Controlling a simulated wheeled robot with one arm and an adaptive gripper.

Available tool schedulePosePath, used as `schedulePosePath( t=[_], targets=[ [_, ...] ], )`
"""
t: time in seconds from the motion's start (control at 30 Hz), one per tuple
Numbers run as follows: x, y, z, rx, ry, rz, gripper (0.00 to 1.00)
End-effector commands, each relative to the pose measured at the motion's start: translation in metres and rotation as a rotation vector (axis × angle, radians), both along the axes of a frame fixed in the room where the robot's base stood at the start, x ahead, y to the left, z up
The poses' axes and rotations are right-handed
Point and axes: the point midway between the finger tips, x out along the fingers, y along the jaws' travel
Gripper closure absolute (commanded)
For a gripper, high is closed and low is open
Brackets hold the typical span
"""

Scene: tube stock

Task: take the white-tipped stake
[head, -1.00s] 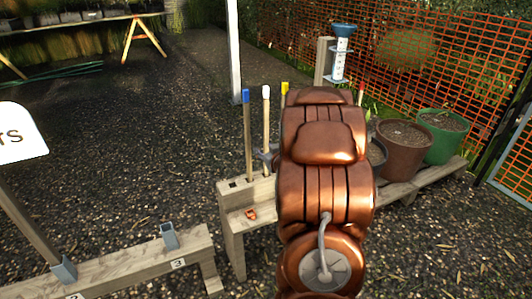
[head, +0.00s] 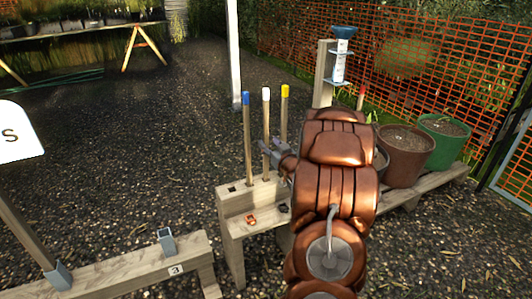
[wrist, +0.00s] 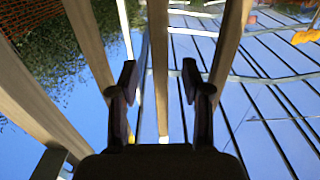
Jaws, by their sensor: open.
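The white-tipped stake (head: 266,112) stands upright in a wooden holder (head: 236,200), between a blue-tipped stake (head: 247,125) on its left and a yellow-tipped stake (head: 285,110) on its right. My gripper (head: 268,148) is at mid-height of the white-tipped stake, reaching in from the right. In the wrist view, my gripper (wrist: 159,82) is open, and the white-tipped stake (wrist: 159,60) runs between its two fingers with a gap on each side. Its white end shows low in that view. Neighbouring stakes pass outside the fingers on both sides.
An orange item (head: 250,219) lies on the bench. Brown (head: 405,155) and green (head: 440,140) pots stand at the right, before an orange mesh fence (head: 440,65). A rain gauge (head: 341,55) stands behind my arm. A lower rack (head: 140,265) is front left; gravel beyond is free.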

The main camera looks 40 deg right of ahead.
Motion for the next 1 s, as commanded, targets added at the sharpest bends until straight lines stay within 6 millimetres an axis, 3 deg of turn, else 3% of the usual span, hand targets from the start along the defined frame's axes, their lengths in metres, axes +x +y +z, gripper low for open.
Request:
schedulePosePath(
  t=[0.23,0.53,1.0],
  targets=[
    [0.028,-0.009,0.001,0.000,-0.001,0.000,0.52],
    [0.032,-0.011,0.002,0.000,-0.001,0.000,0.53],
    [0.032,-0.011,0.001,0.001,0.000,0.000,1.00]
  ],
)
